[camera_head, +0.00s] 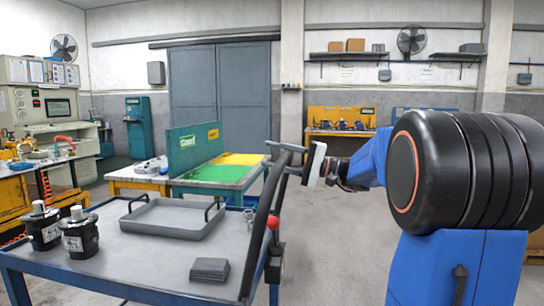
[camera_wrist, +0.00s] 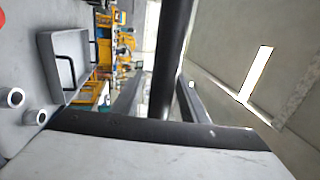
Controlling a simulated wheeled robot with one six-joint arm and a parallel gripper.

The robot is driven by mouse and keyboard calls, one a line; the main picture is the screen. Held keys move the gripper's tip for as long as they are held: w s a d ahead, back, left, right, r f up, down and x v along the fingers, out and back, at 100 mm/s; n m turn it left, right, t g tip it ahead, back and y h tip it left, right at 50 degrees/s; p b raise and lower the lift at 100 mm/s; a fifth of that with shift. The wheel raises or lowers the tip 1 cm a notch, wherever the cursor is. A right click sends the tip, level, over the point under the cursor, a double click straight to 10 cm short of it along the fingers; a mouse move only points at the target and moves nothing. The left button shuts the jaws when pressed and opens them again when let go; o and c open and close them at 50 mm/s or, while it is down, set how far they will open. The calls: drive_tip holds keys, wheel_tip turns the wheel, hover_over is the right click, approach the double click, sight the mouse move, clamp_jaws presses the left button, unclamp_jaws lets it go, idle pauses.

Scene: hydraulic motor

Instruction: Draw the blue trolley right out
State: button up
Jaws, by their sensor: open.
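The blue trolley (camera_head: 125,268) stands at the front left in the head view, with a grey top and a blue frame. Its black handle bar (camera_head: 262,215) slants up along its right end. My gripper (camera_head: 270,154) is at the upper far end of this bar, with one finger on each side. In the wrist view the bar (camera_wrist: 172,50) runs between the two fingers of my gripper (camera_wrist: 158,92), which are open and look apart from it. Whether either finger touches the bar cannot be told.
On the trolley are a grey tray (camera_head: 170,229), two black motors (camera_head: 80,240) and dark plates (camera_head: 209,269). A red knob (camera_head: 273,223) sits by the handle. A green-topped table (camera_head: 212,175) stands behind. The floor to the right (camera_head: 335,240) is clear up to my base.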

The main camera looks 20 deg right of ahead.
drive_tip(key=v, duration=1.6)
drive_tip(key=shift+s+d, duration=0.2)
drive_tip(key=shift+d, duration=0.1)
drive_tip(key=shift+f, duration=0.1)
